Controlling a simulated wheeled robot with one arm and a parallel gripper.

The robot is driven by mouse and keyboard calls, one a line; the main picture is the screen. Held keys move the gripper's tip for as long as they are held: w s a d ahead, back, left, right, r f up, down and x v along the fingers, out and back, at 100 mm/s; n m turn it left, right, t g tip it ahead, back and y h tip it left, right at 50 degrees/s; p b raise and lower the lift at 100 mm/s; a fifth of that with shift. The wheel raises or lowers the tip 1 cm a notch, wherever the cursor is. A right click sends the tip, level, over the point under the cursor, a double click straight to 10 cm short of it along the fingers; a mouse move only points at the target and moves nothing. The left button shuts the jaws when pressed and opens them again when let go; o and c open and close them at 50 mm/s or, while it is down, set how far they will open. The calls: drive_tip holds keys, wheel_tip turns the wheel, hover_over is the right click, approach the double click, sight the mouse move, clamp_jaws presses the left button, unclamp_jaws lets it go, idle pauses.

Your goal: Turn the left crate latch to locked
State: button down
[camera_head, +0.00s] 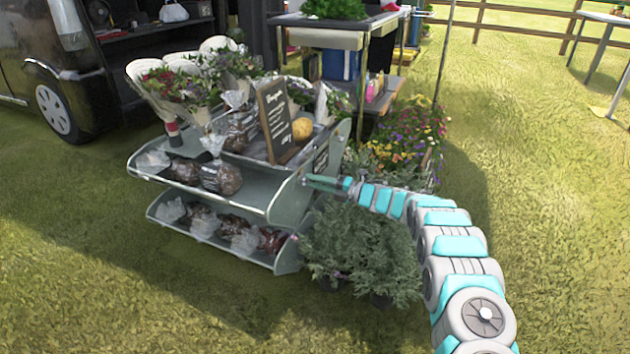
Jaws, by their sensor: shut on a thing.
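A grey-green tiered display stand (287,207) stands on the grass, its right end panel toward my arm. My gripper (309,181) reaches in from the right. Its slim fingertips are at the upper front corner of that end panel, closed on a small part there, which seems to be the crate latch. The latch is mostly covered by the fingertips and too small for me to tell its angle or whether it is locked. No separate second latch can be made out.
Bagged goods (221,178) lie on the shelves, with bouquets (190,90) and a chalkboard sign (275,120) above. Potted bushy plants (360,250) stand just below my arm. A dark van (60,70) is at the left. Open grass lies in front.

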drive_tip(key=shift+m, duration=1)
drive_tip(key=c, duration=0.7)
unclamp_jaws()
drive_tip(key=shift+a, duration=0.1)
drive_tip(key=shift+v, duration=3.9)
drive_tip(key=shift+w, duration=0.1)
